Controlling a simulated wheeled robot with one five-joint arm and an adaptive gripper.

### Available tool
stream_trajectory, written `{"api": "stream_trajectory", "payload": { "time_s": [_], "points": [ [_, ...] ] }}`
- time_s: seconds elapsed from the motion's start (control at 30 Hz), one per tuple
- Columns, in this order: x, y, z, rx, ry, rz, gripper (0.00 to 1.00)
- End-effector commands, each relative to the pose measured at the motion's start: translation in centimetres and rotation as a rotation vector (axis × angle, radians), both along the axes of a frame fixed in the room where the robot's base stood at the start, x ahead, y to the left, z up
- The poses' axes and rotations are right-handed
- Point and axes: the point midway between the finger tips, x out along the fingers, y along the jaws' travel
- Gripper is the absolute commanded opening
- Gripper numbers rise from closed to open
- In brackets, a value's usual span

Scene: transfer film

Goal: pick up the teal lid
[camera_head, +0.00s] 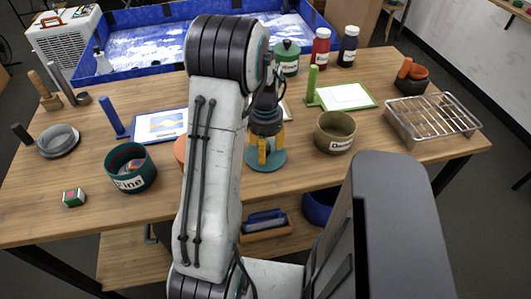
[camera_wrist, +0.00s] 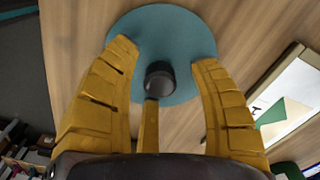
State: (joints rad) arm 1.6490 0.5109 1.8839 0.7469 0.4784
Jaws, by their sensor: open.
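The teal lid (camera_wrist: 180,30) is a flat round disc with a dark round knob (camera_wrist: 160,77) at its middle. It lies on the wooden table, and in the head view the lid (camera_head: 277,163) shows under my gripper (camera_head: 266,148). My gripper (camera_wrist: 163,58) has yellow fingers that are spread apart. In the wrist view they stand on either side of the knob, over the disc, with a gap to the knob. A third finger shows below the knob. Whether the fingertips touch the disc, I cannot tell.
A brown pot (camera_head: 335,133) stands right of the lid and a dark green pot (camera_head: 130,168) to the left. A wire rack (camera_head: 433,116) is at the right. A blue-framed print (camera_head: 160,125) and a green-framed one (camera_head: 346,97) lie nearby. My arm hides part of the table.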

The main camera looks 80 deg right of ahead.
Motion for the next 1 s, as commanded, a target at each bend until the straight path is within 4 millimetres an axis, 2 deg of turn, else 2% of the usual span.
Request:
{"api": "stream_trajectory", "payload": {
  "time_s": [0.33,0.9,1.0],
  "points": [
    [-0.01,0.01,-0.32,0.0,0.0,0.0,0.57],
    [-0.01,0.01,-0.3,0.0,0.0,0.0,0.06],
    [-0.01,0.01,-0.3,0.0,0.0,0.0,0.04]
  ]
}}
